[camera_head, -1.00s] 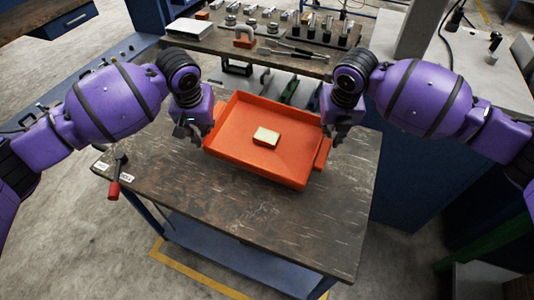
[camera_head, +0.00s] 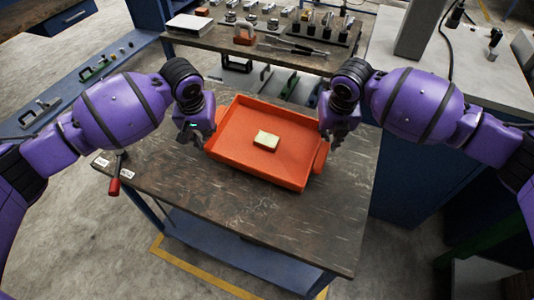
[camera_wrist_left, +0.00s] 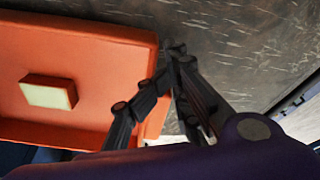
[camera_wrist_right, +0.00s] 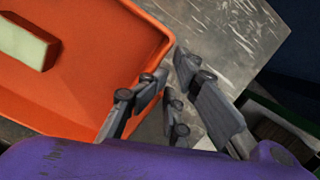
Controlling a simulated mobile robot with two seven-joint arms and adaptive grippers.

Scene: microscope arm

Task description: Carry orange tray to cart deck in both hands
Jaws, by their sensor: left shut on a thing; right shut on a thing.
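The orange tray (camera_head: 240,165) is a shallow rectangular pan, slightly tilted in the head view, over the dark worn tabletop. A small sponge-like block, cream on top with an orange base (camera_head: 266,140), lies inside it near the middle. My left gripper (camera_head: 205,140) is shut on the tray's left side; the left wrist view shows its fingers (camera_wrist_left: 172,70) at the tray edge. My right gripper (camera_head: 327,140) is shut on the tray's right side; its fingers (camera_wrist_right: 170,80) are at the tray's edge in the right wrist view. The exact grip points are partly hidden by the fingers.
The worn table or cart top (camera_head: 220,200) has bare room in front of the tray. A red-handled lever (camera_head: 114,185) sits at its left edge. A back bench (camera_head: 285,60) holds several tools and a padlock-shaped item (camera_head: 244,38). A grey-topped cabinet (camera_head: 440,75) stands at right.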

